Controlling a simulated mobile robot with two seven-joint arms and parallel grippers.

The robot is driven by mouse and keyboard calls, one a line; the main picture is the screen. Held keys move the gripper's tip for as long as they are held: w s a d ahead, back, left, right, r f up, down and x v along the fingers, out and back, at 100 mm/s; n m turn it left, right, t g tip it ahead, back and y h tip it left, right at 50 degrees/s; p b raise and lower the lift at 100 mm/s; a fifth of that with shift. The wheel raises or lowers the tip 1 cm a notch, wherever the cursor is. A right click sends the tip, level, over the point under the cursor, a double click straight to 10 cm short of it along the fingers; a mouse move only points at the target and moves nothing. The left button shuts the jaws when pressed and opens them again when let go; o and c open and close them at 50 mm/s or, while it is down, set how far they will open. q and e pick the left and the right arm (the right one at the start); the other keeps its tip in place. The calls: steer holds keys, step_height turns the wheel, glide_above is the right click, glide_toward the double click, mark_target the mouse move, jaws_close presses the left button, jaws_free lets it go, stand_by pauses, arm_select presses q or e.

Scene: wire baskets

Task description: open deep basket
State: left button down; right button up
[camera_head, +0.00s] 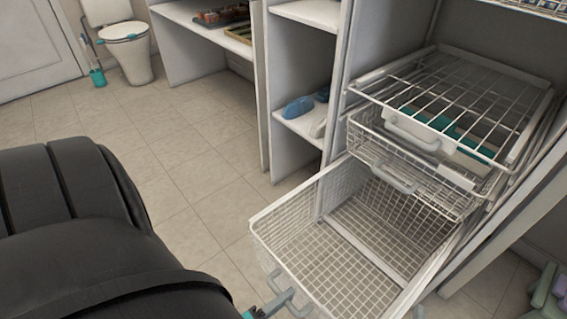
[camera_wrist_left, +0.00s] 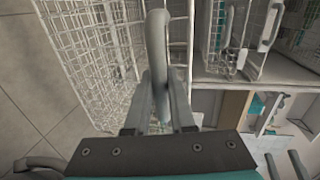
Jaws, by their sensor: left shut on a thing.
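The deep basket (camera_head: 258,232) is a large white wire basket at the bottom of the shelf unit. It is pulled far out, and its inside looks empty. My left gripper (camera_head: 284,301) is at its front wall, at the bottom of the head view, mostly cut off by the frame edge. In the left wrist view the fingers (camera_wrist_left: 160,95) are shut on the basket's light grey handle (camera_wrist_left: 157,40), with the wire mesh just beyond. My right gripper is not in view.
Above it, a shallower wire basket (camera_head: 395,178) and a wire rack (camera_head: 450,85) stick out a little. Shelves with blue items (camera_head: 298,107) stand to the left. A toilet (camera_head: 127,45) is far back left. The tiled floor (camera_head: 190,160) between is clear.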

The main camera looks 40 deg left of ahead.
arm_select(q)
steer(key=shift+s, duration=0.1)
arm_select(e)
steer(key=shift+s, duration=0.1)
arm_select(q)
steer(key=c, duration=0.8)
jaws_free()
steer(key=shift+o, duration=0.2)
